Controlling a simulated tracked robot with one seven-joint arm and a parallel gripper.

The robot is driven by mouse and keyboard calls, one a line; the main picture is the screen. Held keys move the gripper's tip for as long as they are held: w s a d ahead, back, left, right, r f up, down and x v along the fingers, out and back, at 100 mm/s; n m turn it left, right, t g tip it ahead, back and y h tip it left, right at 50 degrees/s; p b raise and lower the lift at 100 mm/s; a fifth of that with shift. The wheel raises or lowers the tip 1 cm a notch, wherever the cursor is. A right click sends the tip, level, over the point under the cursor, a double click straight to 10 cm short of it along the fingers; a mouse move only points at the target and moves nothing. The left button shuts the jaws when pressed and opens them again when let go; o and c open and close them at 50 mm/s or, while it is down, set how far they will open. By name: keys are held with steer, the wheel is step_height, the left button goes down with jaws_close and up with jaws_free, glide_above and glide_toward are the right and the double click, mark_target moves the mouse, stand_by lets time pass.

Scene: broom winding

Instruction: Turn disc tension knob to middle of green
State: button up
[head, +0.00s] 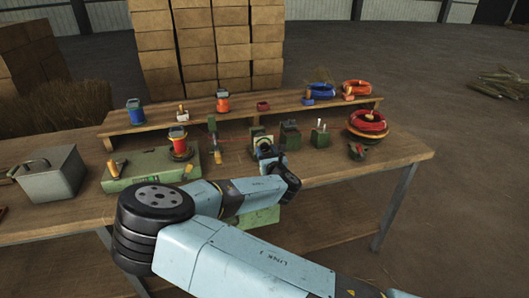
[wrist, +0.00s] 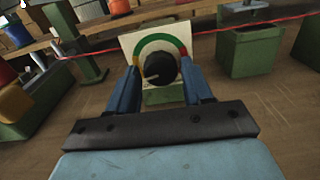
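The disc tension knob (wrist: 162,69) is black and round, in front of a cream dial plate (wrist: 131,42) in the wrist view. A coloured arc (wrist: 160,39) curves over it, green along the top with orange-red at the ends. A pale pointer mark on the knob points to the lower left, away from the green. My gripper (wrist: 160,73) has its two blue fingers on either side of the knob, apart, with a small gap seeming to show at each side. In the head view my gripper (head: 272,158) hides most of the dial.
A red line (wrist: 250,26) runs across behind the dial plate. Green blocks (wrist: 252,50) stand to the right, and a green post (wrist: 82,55) to the left. In the head view a green box (head: 145,170) and a grey lidded bin (head: 52,174) lie left on the wooden table (head: 400,150).

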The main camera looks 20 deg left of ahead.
steer(key=c, duration=0.7)
steer(key=shift+a, duration=0.3)
steer(key=shift+c, duration=0.3)
steer(key=shift+d, duration=0.15)
